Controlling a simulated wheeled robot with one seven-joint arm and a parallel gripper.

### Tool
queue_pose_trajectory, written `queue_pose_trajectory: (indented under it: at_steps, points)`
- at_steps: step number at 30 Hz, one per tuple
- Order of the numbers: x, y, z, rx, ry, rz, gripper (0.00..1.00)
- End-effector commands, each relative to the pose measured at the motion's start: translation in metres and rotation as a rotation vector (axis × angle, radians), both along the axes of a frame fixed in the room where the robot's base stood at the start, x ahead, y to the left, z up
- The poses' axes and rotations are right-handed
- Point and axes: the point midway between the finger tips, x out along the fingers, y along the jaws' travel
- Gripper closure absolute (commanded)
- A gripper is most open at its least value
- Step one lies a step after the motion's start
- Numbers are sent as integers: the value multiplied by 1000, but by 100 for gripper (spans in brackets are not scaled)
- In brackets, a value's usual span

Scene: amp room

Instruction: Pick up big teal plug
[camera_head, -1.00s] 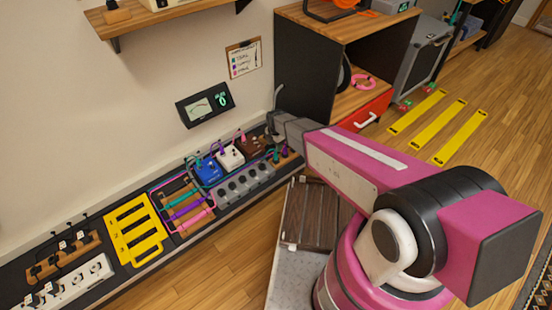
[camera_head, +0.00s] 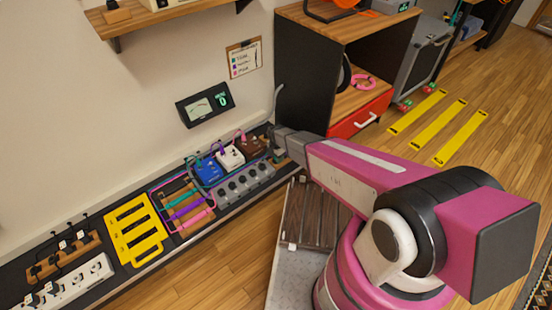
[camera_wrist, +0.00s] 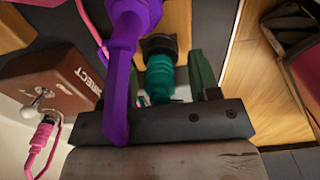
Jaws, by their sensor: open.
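In the wrist view the teal plug (camera_wrist: 160,78) stands with its ribbed body below a dark cap-like part, against a wooden block. My gripper (camera_wrist: 168,76) is open. Its right dark green finger is beside the teal plug; the left finger is mostly hidden behind a purple plug (camera_wrist: 128,35). The teal plug appears between the fingers, and I cannot tell whether they touch it. The purple plug and its stem lie in front of the gripper's left side.
A brown pedal (camera_wrist: 60,85) with a pink plug (camera_wrist: 42,135) is at the left in the wrist view. In the head view, blue (camera_head: 207,170) and white (camera_head: 230,157) pedals stand left of my gripper, with a grey socket strip (camera_head: 245,185) in front. A dark cabinet (camera_head: 300,70) rises behind.

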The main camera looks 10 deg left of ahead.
Motion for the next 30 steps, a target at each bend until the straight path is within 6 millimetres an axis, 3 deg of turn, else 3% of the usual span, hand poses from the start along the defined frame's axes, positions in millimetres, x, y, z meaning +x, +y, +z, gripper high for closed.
queue_pose_trajectory:
  at_steps: [2, 6, 7, 20, 28, 30]
  points:
    - [0, 0, 0, 0, 0, 0, 47]
    - [0, 0, 0, 0, 0, 0, 92]
    - [0, 0, 0, 0, 0, 0, 97]
    - [-1, 0, 6, 0, 0, 0, 97]
    - [-2, -1, 45, 1, -2, 0, 97]
    - [-19, 4, 53, 0, 0, 2, 97]
